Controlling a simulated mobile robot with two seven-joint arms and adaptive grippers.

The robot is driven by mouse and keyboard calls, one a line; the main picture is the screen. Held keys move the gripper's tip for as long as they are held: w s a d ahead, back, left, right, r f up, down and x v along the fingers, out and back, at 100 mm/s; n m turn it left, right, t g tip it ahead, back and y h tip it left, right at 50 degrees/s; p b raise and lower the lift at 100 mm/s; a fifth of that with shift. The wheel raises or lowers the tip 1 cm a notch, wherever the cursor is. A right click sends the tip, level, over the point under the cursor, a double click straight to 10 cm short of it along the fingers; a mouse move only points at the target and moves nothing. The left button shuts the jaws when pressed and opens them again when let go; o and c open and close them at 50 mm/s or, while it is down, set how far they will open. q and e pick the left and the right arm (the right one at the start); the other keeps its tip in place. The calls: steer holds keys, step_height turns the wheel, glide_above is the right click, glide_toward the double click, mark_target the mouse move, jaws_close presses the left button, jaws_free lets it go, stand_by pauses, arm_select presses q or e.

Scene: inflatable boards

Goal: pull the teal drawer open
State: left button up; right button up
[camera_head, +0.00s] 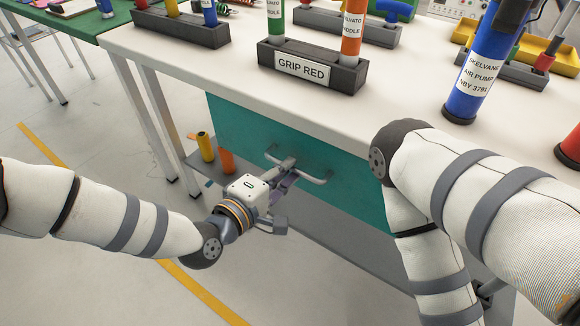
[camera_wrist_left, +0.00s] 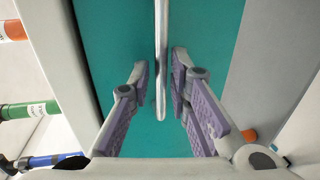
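The teal drawer (camera_head: 237,124) sits under the white bench top, and its front looks flush beneath the bench edge. Its pale bar handle (camera_head: 316,180) stands out from the front; it also shows in the left wrist view as an upright bar (camera_wrist_left: 161,50). My left gripper (camera_head: 284,168) is at the handle. In the left wrist view its two purple-padded fingers (camera_wrist_left: 161,82) stand on either side of the bar, with a narrow gap on each side. My right arm reaches down in front of the drawer's right part, and its gripper is out of sight.
On the white bench (camera_head: 400,106) stand a grey block labelled GRIP RED (camera_head: 312,69) and a blue air pump (camera_head: 484,65). A low grey shelf with yellow and orange cylinders (camera_head: 206,146) is left of the drawer.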

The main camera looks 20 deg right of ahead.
arm_select(q)
steer(key=shift+x, duration=1.15)
jaws_close()
arm_select(e)
steer(key=shift+s+f, duration=0.1)
steer(key=shift+f, duration=0.05)
